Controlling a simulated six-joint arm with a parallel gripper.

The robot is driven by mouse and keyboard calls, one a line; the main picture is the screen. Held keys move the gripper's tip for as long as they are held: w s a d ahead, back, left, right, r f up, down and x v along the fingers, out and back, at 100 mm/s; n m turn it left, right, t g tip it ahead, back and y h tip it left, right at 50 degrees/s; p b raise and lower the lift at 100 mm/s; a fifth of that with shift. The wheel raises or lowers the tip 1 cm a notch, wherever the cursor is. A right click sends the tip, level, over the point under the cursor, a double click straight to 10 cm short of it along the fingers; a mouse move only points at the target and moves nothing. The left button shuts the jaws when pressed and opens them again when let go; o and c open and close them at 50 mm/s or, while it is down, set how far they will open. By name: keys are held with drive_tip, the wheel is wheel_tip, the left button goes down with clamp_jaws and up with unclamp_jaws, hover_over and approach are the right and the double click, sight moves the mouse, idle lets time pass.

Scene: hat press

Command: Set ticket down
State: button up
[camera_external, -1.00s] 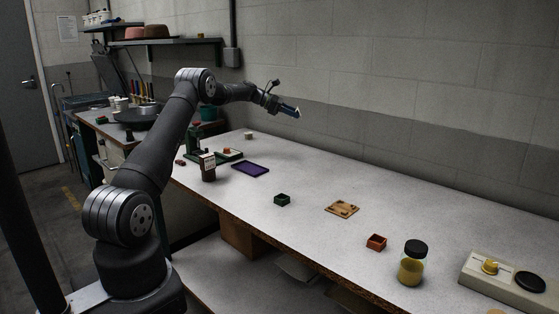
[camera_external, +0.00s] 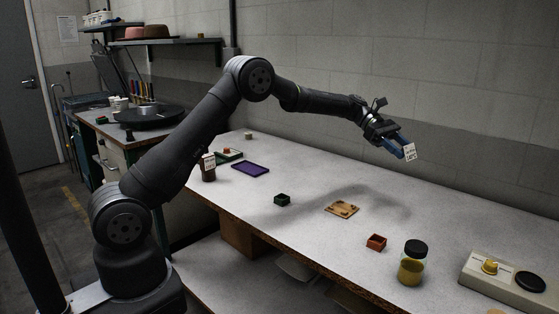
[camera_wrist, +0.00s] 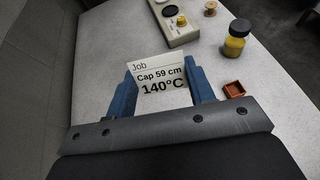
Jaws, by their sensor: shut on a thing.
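The ticket (camera_wrist: 160,76) is a white card reading "Job, Cap 59 cm, 140°C". It also shows as a small white card (camera_external: 410,152) at the fingertips in the external view. My gripper (camera_external: 404,148) is shut on the ticket and holds it well above the table, near the back wall. In the wrist view my gripper (camera_wrist: 162,88) has its blue fingers on either side of the card, its printed face toward the camera.
On the white table (camera_external: 330,260) are a wooden plate (camera_external: 342,209), a red box (camera_external: 376,242), a dark green box (camera_external: 282,199), a purple tray (camera_external: 251,168), a yellow jar (camera_external: 412,264) and a control box (camera_external: 515,283). Bare tabletop lies between them.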

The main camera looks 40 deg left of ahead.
drive_tip(key=s+d+m+g, duration=0.2)
drive_tip(key=s+d, duration=0.5)
drive_tip(key=d, duration=0.2)
drive_tip(key=shift+y, duration=0.4)
drive_tip(key=f, duration=1.7)
drive_tip(key=shift+s+d, duration=0.3)
drive_tip(key=shift+s, duration=0.1)
drive_tip(key=shift+f, duration=1.95)
drive_tip(key=shift+f, duration=0.1)
drive_tip(key=o, duration=0.9)
drive_tip(key=shift+o, duration=0.2)
drive_tip(key=shift+g, duration=0.4)
drive_tip(key=v, duration=1.2)
